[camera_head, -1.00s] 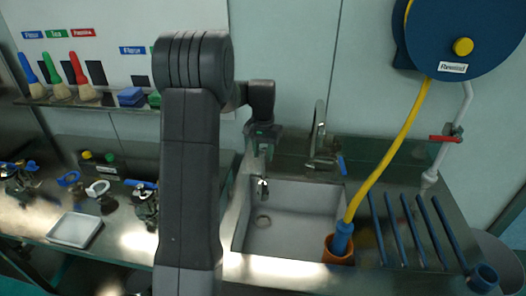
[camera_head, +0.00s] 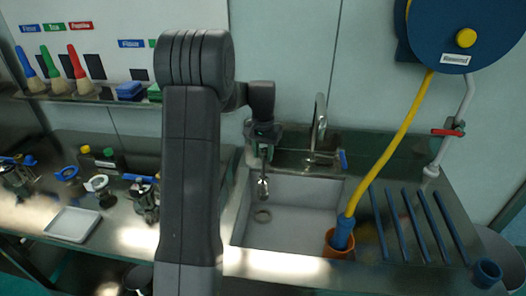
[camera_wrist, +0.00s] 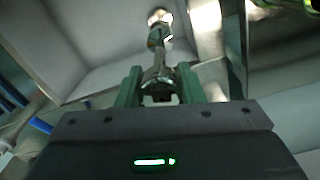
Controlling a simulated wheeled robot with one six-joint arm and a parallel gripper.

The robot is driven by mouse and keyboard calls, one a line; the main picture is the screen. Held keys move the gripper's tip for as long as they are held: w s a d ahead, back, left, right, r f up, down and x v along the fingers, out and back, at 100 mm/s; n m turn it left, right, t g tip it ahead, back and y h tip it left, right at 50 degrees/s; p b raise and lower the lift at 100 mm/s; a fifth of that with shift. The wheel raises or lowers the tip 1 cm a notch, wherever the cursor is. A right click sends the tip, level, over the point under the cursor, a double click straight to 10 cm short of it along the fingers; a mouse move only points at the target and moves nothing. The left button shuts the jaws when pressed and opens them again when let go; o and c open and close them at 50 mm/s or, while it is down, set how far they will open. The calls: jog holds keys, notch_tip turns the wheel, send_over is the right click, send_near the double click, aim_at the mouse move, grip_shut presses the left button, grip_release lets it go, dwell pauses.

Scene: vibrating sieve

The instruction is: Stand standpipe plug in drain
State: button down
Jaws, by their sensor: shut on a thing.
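My gripper (camera_head: 263,150) is over the sink in the head view, its green fingers pointing down. In the wrist view my gripper (camera_wrist: 158,85) is shut on the shiny metal standpipe plug (camera_wrist: 157,65), which extends away between the fingers. In the head view the plug (camera_head: 263,186) hangs roughly upright, its lower end appearing just above the round drain (camera_head: 262,216) in the picture. The drain lies in the floor of the grey sink (camera_head: 303,222). The exact gap between plug and drain is hard to judge.
A tap (camera_head: 319,125) stands behind the sink. At its right front, a yellow hose (camera_head: 392,145) runs into an orange cup (camera_head: 335,249). Blue bars (camera_head: 413,225) lie on the counter to the right. A white tray (camera_head: 73,224) and metal fittings are at left.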

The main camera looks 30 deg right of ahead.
aim_at(263, 180)
jog(key=shift+f+b, duration=0.8)
jog(key=shift+f, duration=0.7)
jog(key=shift+f+b, duration=1.3)
jog(key=shift+f, duration=0.95)
jog(key=shift+f+b, duration=1.3)
jog(key=shift+f, duration=0.9)
dwell(0.4)
dwell(0.3)
jog(key=c, duration=0.9)
grip_release()
notch_tip(263, 180, up, 14)
jog(key=shift+f+b, duration=0.1)
jog(key=shift+b, duration=0.25)
